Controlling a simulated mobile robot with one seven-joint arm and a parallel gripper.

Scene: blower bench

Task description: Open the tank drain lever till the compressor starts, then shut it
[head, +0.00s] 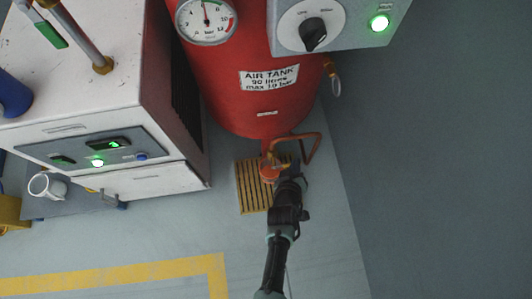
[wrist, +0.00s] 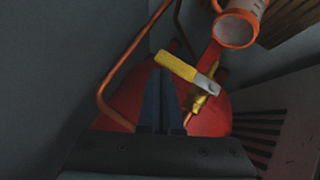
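The red air tank (head: 232,98) hangs above the floor in the head view; its underside (wrist: 125,105) fills the middle of the wrist view. The drain lever (wrist: 176,65) has a yellow grip and a bare metal end at a brass valve (wrist: 201,101). My gripper (wrist: 161,72) has its two dark fingers together, with nothing seen between them. The fingertips are close to the free end of the yellow grip; I cannot tell whether they touch it. In the head view my gripper (head: 283,184) is below the tank, and the lever is hard to make out.
A bent copper pipe (head: 314,148) runs beside the drain. An orange-rimmed cup (wrist: 237,27) is near the valve. A slatted grate (head: 252,198) lies below. The white compressor cabinet (head: 75,95) stands left with a green lamp lit. The gauge (head: 206,17) needle points nearly straight up.

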